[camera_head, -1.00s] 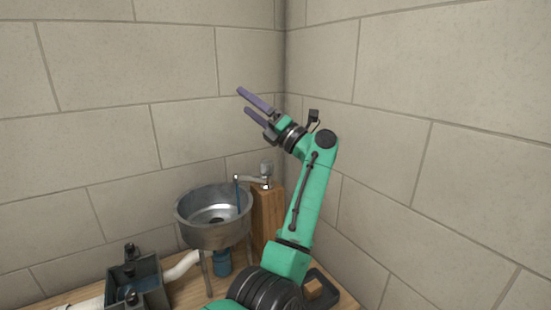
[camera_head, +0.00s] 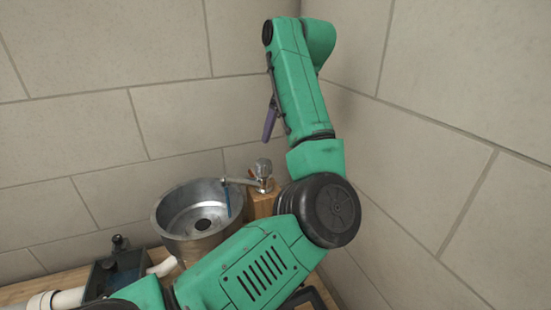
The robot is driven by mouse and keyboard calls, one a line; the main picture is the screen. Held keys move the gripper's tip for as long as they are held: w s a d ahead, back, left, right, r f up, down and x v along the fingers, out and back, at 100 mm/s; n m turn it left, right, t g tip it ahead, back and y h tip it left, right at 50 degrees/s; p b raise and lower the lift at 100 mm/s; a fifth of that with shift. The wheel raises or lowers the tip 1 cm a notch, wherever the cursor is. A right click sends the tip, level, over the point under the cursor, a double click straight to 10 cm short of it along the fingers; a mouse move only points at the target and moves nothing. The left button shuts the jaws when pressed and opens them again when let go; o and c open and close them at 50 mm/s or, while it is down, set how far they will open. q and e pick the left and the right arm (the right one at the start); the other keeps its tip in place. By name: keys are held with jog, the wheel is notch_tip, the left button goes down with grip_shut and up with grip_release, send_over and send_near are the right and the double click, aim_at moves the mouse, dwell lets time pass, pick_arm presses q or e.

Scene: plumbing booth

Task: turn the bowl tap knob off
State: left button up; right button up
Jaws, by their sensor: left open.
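The bowl tap knob (camera_head: 263,167) is a small grey metal knob on top of the tap, on a wooden post (camera_head: 262,204) beside the bowl. The tap spout (camera_head: 238,181) reaches left over the metal bowl (camera_head: 168,222). A thin blue stream (camera_head: 228,202) drops from it into the bowl. My left gripper (camera_head: 268,138) shows as a purple finger pointing down, above the knob and apart from it in the picture. It is open, though my green arm hides most of it. How far it is from the knob in depth I cannot tell. My right gripper is not in view.
A dark box (camera_head: 115,272) with black knobs and white pipes (camera_head: 57,299) lie left of the bowl on a wooden bench (camera_head: 30,288). Block walls meet in a corner close behind the tap. My arm covers the bench's front right.

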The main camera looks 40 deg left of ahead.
aim_at(265, 162)
pick_arm(q)
jog(key=p+x, duration=0.1)
jog(key=x, duration=0.3)
jog(key=p+x, duration=0.1)
jog(key=x, duration=0.3)
jog(key=s+x, duration=0.1)
jog(key=x, duration=0.3)
jog(key=shift+a+r+p, duration=0.1)
jog(key=shift+a+p, duration=0.05)
jog(key=shift+p, duration=0.25)
jog(key=shift+a+f, duration=0.15)
jog(key=shift+f, duration=0.15)
jog(key=shift+s, duration=0.35)
jog(key=c, duration=1.4)
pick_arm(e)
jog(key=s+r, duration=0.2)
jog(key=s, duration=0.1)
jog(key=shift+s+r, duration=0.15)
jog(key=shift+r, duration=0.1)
